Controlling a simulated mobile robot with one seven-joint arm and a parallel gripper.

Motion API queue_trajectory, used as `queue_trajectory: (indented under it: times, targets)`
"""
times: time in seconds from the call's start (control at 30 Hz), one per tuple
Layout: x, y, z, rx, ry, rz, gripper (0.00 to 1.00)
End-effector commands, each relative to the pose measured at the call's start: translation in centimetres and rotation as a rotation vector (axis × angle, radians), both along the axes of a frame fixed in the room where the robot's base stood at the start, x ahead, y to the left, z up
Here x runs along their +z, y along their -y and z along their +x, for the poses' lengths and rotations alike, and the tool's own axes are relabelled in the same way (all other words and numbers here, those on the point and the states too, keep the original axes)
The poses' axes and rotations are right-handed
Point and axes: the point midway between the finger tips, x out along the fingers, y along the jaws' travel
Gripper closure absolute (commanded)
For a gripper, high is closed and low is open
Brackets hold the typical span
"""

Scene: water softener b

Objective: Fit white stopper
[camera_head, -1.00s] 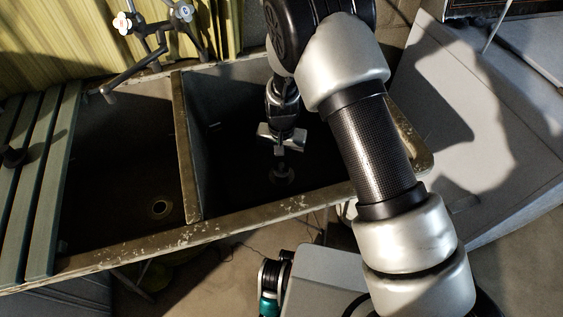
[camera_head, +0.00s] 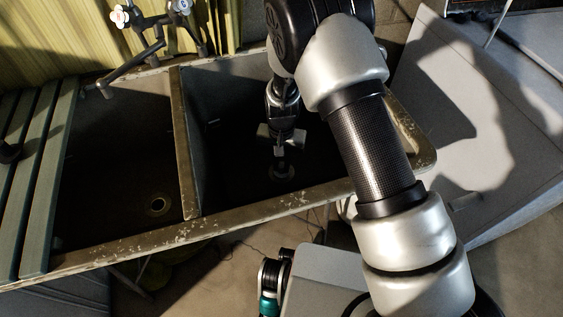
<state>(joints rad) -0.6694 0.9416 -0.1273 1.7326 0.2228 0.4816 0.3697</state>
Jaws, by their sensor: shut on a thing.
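A small round pale-grey piece, seemingly the stopper (camera_head: 282,173), is low in the shaded right basin of the double sink (camera_head: 265,211). My gripper (camera_head: 281,159) reaches down into that basin from above, right over the piece, and is shut on its upper part. The fingertips are small and dark, so the exact grip is hard to see. The right basin's drain cannot be made out beneath the piece, and I cannot tell whether the piece touches the basin floor. The left basin's open drain (camera_head: 158,206) is visible and empty.
A divider (camera_head: 187,150) separates the basins. A tap with white handles (camera_head: 121,17) stands at the back left. Green slats (camera_head: 48,170) lie over the sink's left end. A grey surface (camera_head: 500,130) is on the right. The left basin is clear.

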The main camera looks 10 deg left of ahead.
Motion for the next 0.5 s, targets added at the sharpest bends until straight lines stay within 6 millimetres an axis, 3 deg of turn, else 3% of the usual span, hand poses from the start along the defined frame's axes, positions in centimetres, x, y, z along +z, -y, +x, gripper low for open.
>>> queue_trajectory:
  times: [0.4, 0.43, 0.5]
  targets:
    - [-0.3, -0.01, 0.02, 0.0, 0.001, 0.0, 1.0]
    - [-0.3, -0.01, 0.01, 0.0, 0.001, 0.0, 0.77]
    - [-0.3, -0.01, 0.01, 0.0, 0.0, 0.0, 0.66]
